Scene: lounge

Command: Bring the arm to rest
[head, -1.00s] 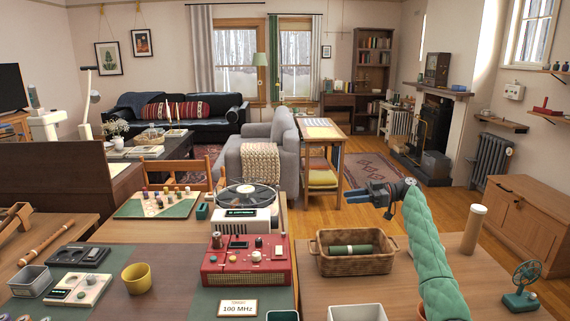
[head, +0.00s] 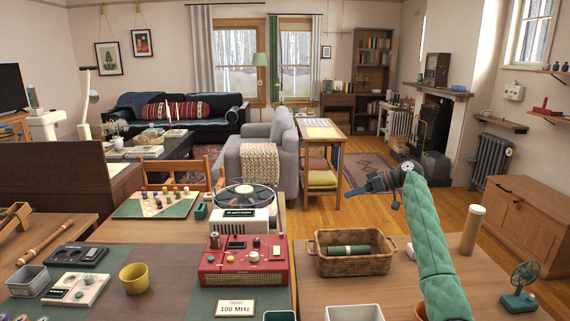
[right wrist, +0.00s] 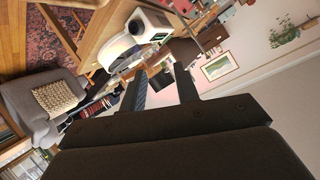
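My right arm comes in from the lower right of the head view in a green quilted sleeve, bent at the top. Its gripper (head: 362,188) points left in the air, above and behind the wicker basket, touching nothing. In the right wrist view the two dark fingers (right wrist: 162,88) stand apart with nothing between them, so the gripper is open and empty. My left arm and gripper are not in the head view.
Below the gripper, the wicker basket (head: 355,263) holds a green roll.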

